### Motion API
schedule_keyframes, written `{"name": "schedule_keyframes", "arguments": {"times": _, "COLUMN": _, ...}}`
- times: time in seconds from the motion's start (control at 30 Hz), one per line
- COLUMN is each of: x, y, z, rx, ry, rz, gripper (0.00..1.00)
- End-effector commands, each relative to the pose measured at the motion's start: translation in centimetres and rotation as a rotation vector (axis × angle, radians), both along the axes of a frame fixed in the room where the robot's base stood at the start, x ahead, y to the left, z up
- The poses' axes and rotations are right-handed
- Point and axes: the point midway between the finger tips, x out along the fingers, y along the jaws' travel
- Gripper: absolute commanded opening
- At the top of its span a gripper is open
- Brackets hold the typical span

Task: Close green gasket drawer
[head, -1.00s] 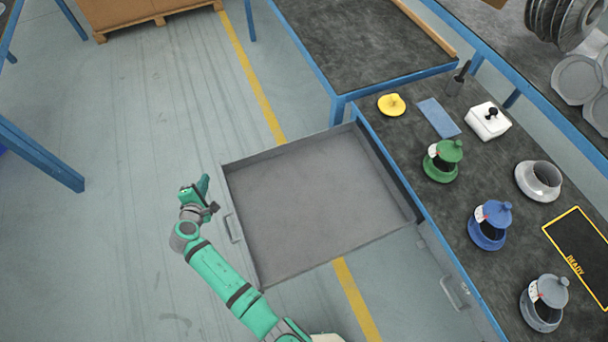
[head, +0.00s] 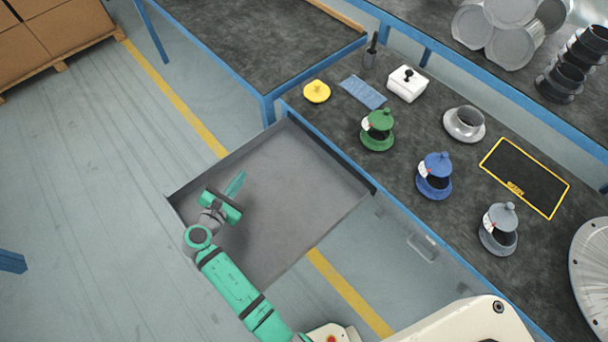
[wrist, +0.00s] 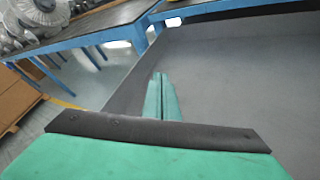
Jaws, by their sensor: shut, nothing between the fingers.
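A grey drawer (head: 300,200) stands pulled far out from the workbench, its inside bare; no green label shows on it. It also fills the right of the wrist view (wrist: 240,75). A green lidded pot (head: 377,130) stands on the bench above the drawer's back end. My gripper (head: 236,184) is over the front left part of the drawer, its fingers together and empty. The fingertips also show in the wrist view (wrist: 160,82), close to a drawer wall; I cannot tell whether they touch it. My arm hides part of the drawer front and its handle.
A second, shut drawer with a handle (head: 422,248) is to the right. The bench (head: 400,185) carries a blue pot (head: 434,176), a grey pot (head: 498,230), a white box (head: 407,84) and a yellow lid (head: 316,91). The floor left of the drawer is clear.

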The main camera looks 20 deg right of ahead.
Motion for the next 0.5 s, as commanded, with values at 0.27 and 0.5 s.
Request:
{"name": "schedule_keyframes", "arguments": {"times": 0.27, "x": -12.3, "y": -15.8, "z": -1.1, "rx": -0.224, "ry": 0.292, "rz": -0.304, "gripper": 0.00}}
{"name": "schedule_keyframes", "arguments": {"times": 0.5, "x": -15.3, "y": -19.2, "z": -1.1, "rx": -0.270, "ry": 0.372, "rz": -0.369, "gripper": 0.00}}
